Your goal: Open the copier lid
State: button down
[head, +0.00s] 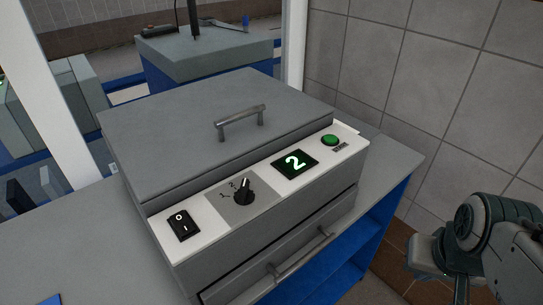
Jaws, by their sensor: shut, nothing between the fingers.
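The copier (345,207) stands on a grey table, seen from its front right. Its flat grey lid (180,125) lies down on the body and looks closed. A metal bar handle (240,119) stands up from the lid near its front edge. Part of my arm (480,220) shows at the lower right, apart from the copier and well to the right of the lid handle. The fingers of my gripper cannot be made out in this view. Nothing touches the lid or its handle.
The white front panel carries a power switch (182,224), a dial (244,194), a display reading 2 (295,161) and a green button (331,140). A drawer handle (302,252) juts out below. A tiled wall (400,80) stands at the right. The space above the lid is clear.

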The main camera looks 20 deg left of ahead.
aim_at(170, 147)
jog(key=u, duration=0.8)
